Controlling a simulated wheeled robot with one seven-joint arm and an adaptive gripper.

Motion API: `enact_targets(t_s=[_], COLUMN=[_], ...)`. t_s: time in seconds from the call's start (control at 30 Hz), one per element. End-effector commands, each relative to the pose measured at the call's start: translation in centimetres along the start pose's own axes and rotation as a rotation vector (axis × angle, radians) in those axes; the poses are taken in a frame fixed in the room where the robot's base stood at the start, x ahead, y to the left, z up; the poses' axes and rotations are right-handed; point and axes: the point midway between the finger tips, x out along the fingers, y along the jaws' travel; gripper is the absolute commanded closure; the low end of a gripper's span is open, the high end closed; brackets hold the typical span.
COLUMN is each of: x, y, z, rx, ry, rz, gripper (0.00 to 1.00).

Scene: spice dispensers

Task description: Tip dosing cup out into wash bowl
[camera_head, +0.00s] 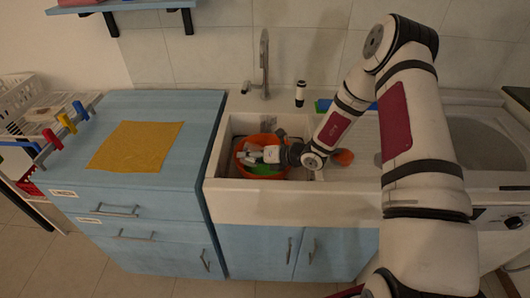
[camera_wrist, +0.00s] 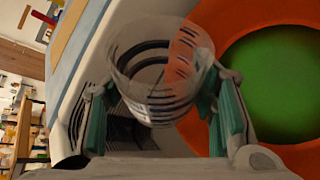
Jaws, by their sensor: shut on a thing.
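My gripper (camera_wrist: 161,92) is shut on the clear dosing cup (camera_wrist: 150,72), which sits between the two green-padded fingers. The cup is see-through with dark bands; I cannot tell its tilt or whether anything is in it. The orange wash bowl (camera_wrist: 292,154) with a green inside (camera_wrist: 275,75) fills the right of the wrist view, and part of its rim shows through the cup. In the head view the bowl (camera_head: 240,166) stands in the sink, with my gripper (camera_head: 256,154) over it, hiding part of it.
The white sink (camera_head: 225,140) has walls close around the bowl. A tap (camera_head: 264,65) and a black-and-white bottle (camera_head: 300,93) stand behind. A small orange thing (camera_head: 343,157) lies to the right. An orange cloth (camera_head: 136,146) lies on the blue cabinet (camera_head: 190,120) at left.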

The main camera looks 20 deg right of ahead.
Motion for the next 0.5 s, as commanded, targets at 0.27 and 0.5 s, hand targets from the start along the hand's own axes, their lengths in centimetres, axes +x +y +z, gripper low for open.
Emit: enact_targets(t_s=[0.27, 0.5], x=[-0.5, -1.1], y=[1.4, 3.0], z=[-0.1, 0.2], rx=[-0.123, -0.214], ry=[-0.034, -0.06], rz=[-0.048, -0.084], gripper=[0.81, 0.81])
